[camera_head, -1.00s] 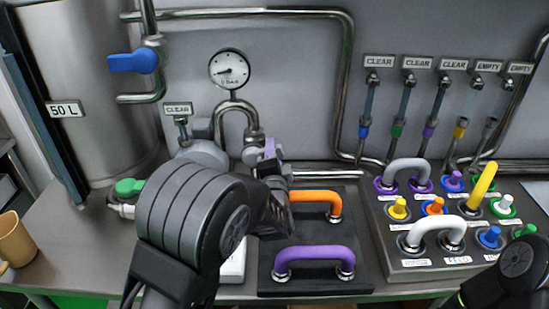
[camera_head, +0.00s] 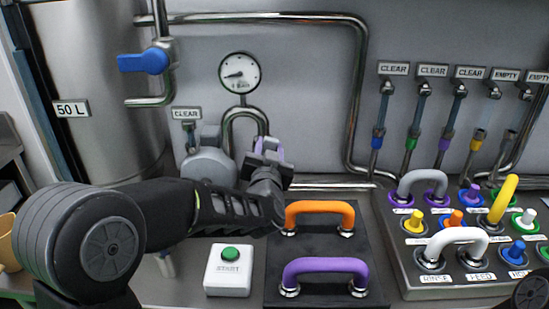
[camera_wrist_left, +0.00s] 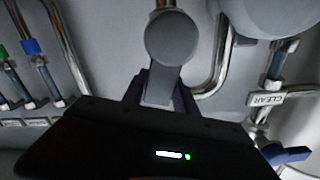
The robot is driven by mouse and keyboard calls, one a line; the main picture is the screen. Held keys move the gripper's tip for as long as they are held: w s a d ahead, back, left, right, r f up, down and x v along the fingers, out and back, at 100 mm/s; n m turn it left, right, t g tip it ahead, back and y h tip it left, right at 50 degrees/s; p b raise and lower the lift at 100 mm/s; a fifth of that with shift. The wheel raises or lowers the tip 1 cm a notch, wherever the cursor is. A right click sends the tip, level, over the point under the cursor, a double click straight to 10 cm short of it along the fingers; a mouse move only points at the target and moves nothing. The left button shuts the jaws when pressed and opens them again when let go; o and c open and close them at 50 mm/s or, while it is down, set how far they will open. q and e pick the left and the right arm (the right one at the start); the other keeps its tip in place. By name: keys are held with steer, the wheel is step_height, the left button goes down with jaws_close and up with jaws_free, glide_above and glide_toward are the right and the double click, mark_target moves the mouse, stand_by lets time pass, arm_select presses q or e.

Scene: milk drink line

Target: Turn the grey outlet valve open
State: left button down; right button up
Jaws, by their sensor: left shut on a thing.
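The grey outlet valve shows in the left wrist view as a round grey hub (camera_wrist_left: 173,38) with a flat grey lever (camera_wrist_left: 160,86) running down from it between my fingers. My left gripper (camera_head: 268,150) is shut on this lever; its fingers (camera_wrist_left: 160,95) lie on both sides of it. In the head view the gripper is at the pipe right of the grey pump (camera_head: 208,166), below the pressure gauge (camera_head: 239,73), and hides most of the valve. My right gripper is out of view.
An orange handle (camera_head: 320,207) and a purple handle (camera_head: 325,265) stand on a dark plate close to my left wrist. A white start button box (camera_head: 228,284) is below my forearm. A panel of coloured knobs (camera_head: 408,278) is at right. A blue valve (camera_head: 143,61) is upper left.

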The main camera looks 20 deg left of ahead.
arm_select(q)
steer(key=shift+s+a+n+b, duration=0.15)
steer(key=shift+a+n+b, duration=0.3)
steer(key=shift+n+b, duration=0.35)
steer(key=shift+s+a+n+b, duration=0.1)
steer(key=shift+a+n+b, duration=0.35)
steer(key=shift+n, duration=0.55)
steer(key=c, duration=1)
jaws_free()
steer(key=shift+o, duration=0.2)
steer(key=shift+r, duration=0.1)
steer(key=v, duration=0.7)
steer(key=shift+s, duration=0.4)
steer(key=shift+d, duration=0.15)
